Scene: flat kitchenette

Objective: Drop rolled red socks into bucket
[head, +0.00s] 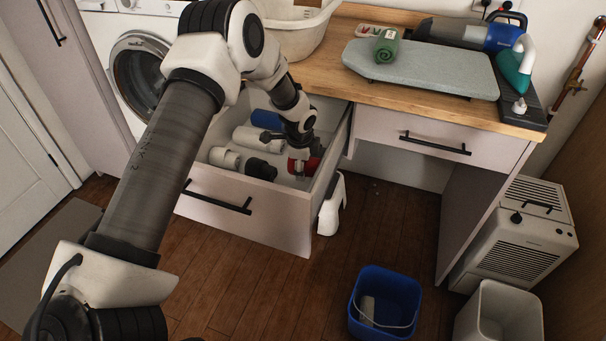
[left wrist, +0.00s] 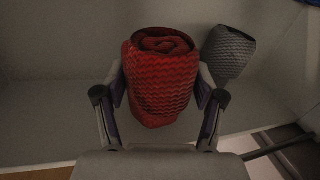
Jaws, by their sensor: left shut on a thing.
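The rolled red socks (head: 314,164) are in the open drawer, near its right side. They show large in the left wrist view (left wrist: 160,72), upright with the spiral end up. My left gripper (left wrist: 161,84) is shut on them, one finger on each side; in the head view my left gripper (head: 301,158) reaches down into the drawer and partly hides them. A blue bucket (head: 402,285) with a thin handle stands on the floor at the lower right, with a pale grey thing inside it. My right gripper is not in view.
The open drawer (head: 240,205) also holds a blue roll (head: 267,119), white rolls (head: 250,138) and a dark roll (head: 261,169). A grey roll (left wrist: 228,52) is close beside the socks. A white bin (head: 510,300) stands right of the bucket.

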